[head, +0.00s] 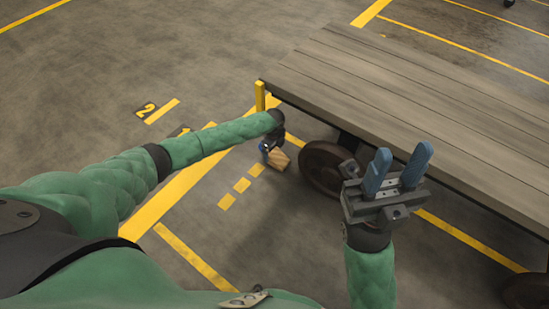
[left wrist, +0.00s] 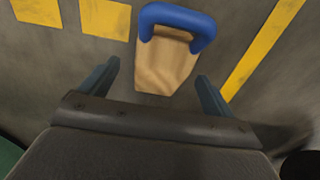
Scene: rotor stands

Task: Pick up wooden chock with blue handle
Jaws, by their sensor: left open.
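The wooden chock (head: 279,159) lies on the floor in the head view, just left of the cart's wheel. Its blue handle (head: 265,146) is partly hidden by my left arm's end. In the left wrist view the chock (left wrist: 165,68) lies ahead of my left gripper (left wrist: 157,80), with its blue handle (left wrist: 178,14) at the far end. The left fingers are apart, either side of the chock's near end in the picture, and hold nothing. My right gripper (head: 398,170) points up in front of the cart, its two blue fingers apart and empty.
A flatbed cart (head: 420,85) with a plank deck fills the right side. Its dark wheel (head: 326,168) stands close to the chock, and a yellow post (head: 260,96) marks its corner. Yellow lines (head: 195,255) cross the floor. The floor left of the chock is clear.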

